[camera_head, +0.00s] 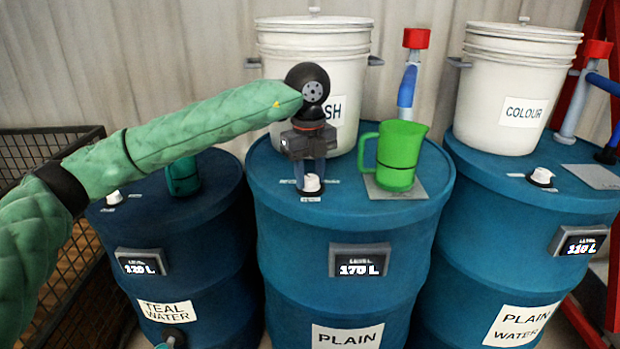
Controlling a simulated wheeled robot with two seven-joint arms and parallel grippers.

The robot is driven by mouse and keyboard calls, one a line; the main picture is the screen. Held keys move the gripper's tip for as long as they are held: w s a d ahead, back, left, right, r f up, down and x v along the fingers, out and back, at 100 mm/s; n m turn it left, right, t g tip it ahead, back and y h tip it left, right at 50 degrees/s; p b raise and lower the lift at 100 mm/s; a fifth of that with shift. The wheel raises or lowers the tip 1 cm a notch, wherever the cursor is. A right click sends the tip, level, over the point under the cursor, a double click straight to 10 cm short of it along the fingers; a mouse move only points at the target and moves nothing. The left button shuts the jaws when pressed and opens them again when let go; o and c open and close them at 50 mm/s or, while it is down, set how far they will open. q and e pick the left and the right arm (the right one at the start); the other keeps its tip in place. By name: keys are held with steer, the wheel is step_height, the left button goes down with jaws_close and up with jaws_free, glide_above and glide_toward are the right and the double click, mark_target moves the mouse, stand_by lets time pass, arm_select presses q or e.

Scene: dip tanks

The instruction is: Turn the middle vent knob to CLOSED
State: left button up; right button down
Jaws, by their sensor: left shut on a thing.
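The middle vent knob (312,184) is a small white knob on top of the middle blue drum (270,172). My left gripper (310,178) reaches down over it from above, its fingers shut on the knob. The fingers partly cover the knob, and the small label in front of it is too small to read. Similar white knobs stand on the left drum (114,198) and the right drum (541,177). My right gripper is not in view.
A green jug (399,154) stands on a grey plate right of the gripper. White lidded buckets stand behind on the middle (330,60) and right (510,90) drums. A teal cup (183,178) is under my left arm. A dark wire basket (40,150) is at far left.

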mark_target(309, 177)
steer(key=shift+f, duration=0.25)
arm_select(q)
steer(key=o, duration=1)
steer(key=shift+r, duration=0.5)
step_height(309, 177, up, 7)
steer(key=shift+a+f+b, duration=0.1)
steer(key=shift+b, duration=0.35)
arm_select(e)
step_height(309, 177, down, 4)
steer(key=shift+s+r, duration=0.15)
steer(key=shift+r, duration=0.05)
